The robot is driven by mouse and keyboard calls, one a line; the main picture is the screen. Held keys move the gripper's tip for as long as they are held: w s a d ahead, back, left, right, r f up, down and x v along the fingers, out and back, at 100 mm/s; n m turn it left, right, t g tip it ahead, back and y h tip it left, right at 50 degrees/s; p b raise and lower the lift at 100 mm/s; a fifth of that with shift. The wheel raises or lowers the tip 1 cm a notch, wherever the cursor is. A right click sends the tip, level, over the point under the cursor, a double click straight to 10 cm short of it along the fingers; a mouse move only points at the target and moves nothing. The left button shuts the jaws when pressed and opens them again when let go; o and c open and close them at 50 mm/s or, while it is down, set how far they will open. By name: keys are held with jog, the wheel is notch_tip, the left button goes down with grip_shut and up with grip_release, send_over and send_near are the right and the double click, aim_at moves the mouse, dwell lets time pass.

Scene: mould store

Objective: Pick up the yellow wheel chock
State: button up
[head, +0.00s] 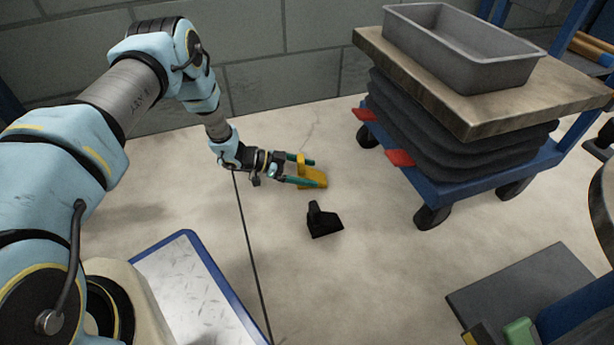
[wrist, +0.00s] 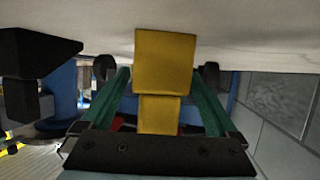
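The yellow wheel chock (head: 312,175) lies on the concrete floor, left of the blue cart. My gripper (head: 308,174) is low at the floor, with its two green fingers on either side of the chock. In the wrist view the chock (wrist: 164,62) stands between the fingers, and gaps show between its narrower part and each finger. My gripper (wrist: 160,80) looks open around it. Whether a fingertip touches the chock is hard to tell.
A black wedge-shaped block (head: 323,221) lies on the floor close by; a dark block also shows in the wrist view (wrist: 38,55). The blue lift cart (head: 469,188) with a grey bin (head: 460,50) stands to the right. A block wall (head: 290,60) is behind.

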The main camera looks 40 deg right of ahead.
grip_shut()
dwell(0.6)
